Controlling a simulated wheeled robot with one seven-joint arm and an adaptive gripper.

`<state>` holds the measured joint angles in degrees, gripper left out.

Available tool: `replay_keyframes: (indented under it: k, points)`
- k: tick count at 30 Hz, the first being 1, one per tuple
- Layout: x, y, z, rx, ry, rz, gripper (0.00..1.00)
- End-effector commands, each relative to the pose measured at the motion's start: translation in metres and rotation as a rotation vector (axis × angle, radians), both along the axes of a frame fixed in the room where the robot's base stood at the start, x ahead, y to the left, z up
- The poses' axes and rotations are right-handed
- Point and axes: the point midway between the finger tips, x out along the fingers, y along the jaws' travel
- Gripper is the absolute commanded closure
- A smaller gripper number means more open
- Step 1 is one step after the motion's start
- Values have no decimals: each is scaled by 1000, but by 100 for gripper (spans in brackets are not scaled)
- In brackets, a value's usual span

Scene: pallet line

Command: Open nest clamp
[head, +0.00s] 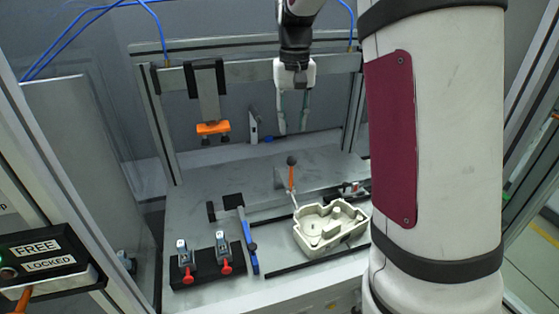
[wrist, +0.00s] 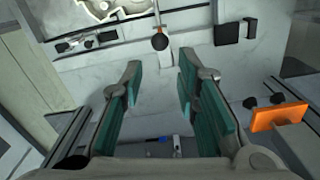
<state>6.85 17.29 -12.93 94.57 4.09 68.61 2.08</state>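A lever with an orange shaft and black ball knob (head: 291,161) stands upright by the nest, behind a pale cast part (head: 331,230). I take it as the nest clamp's handle. In the wrist view the knob (wrist: 160,42) lies just beyond my fingertips, roughly centred between them. The cast part (wrist: 98,8) is cut off at the top edge there. My gripper (head: 293,128) hangs above and behind the lever, apart from it. In the wrist view its green-padded fingers (wrist: 160,66) are spread with nothing between them.
A black block (head: 205,276) with two red-handled toggle clamps and a blue handle (head: 249,243) stand left of the cast part. An orange bar (head: 213,128) hangs from the frame; it also shows in the wrist view (wrist: 279,117). A FREE/LOCKED box (head: 40,254) is at far left.

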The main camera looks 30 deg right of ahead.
Motion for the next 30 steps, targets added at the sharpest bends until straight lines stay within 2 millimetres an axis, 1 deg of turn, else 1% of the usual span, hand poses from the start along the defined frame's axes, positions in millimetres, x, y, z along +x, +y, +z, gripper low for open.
replay_keyframes:
  k: [5,15,18,21,24,30]
  points:
    - [-2,1,-25,2,6,0,71]
    - [-2,1,-91,2,5,0,71]
    - [-2,1,-107,2,4,0,71]
    - [-2,0,-120,1,3,1,71]
    - [-1,0,-128,1,2,1,71]
    - [-1,0,-134,1,0,1,71]
